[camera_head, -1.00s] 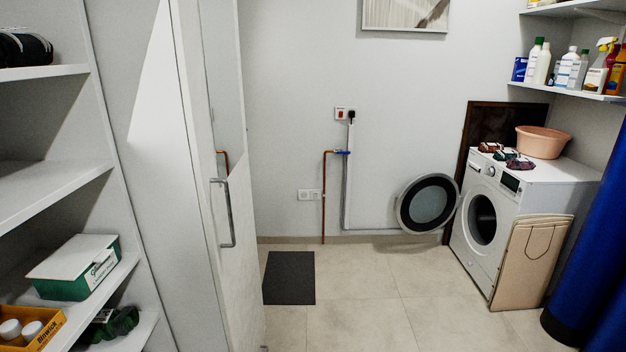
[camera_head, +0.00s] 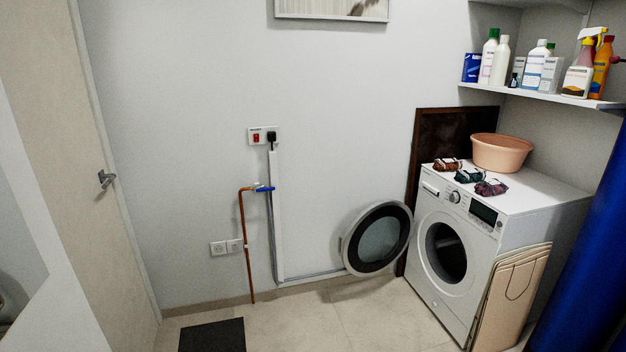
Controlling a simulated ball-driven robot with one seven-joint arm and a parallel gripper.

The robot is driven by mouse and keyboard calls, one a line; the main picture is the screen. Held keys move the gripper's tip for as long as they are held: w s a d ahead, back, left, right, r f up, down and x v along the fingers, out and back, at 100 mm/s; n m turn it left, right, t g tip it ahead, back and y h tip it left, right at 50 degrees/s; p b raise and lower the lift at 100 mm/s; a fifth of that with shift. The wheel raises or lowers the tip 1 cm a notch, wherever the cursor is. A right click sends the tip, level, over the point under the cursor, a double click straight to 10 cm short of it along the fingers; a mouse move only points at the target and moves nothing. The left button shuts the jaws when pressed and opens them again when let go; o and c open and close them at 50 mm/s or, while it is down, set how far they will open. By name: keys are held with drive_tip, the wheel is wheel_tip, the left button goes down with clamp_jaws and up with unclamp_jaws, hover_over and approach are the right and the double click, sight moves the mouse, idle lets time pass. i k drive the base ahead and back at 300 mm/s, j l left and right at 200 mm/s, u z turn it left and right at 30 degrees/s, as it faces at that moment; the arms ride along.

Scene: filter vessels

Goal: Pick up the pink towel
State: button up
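Three small crumpled cloths lie in a row on the white washing machine (camera_head: 520,190). The nearest, at the right, is a dusky pink-purple cloth (camera_head: 490,188), the closest in colour to a pink towel. The middle one is a dark green cloth (camera_head: 469,175), and the far left one is a brownish-red cloth (camera_head: 447,164). They are small in the picture, so their exact colours are hard to tell. My gripper is not in view.
A peach basin (camera_head: 502,153) stands behind the cloths. The machine's round door (camera_head: 377,238) is swung open to the left. A folded beige board (camera_head: 512,298) leans on its right side, near a blue hanging (camera_head: 582,262). Bottles fill the shelf (camera_head: 560,97) above.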

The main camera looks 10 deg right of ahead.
sight(494, 186)
drive_tip(key=i+z, duration=0.1)
drive_tip(key=i, duration=1.8)
drive_tip(key=j, duration=0.1)
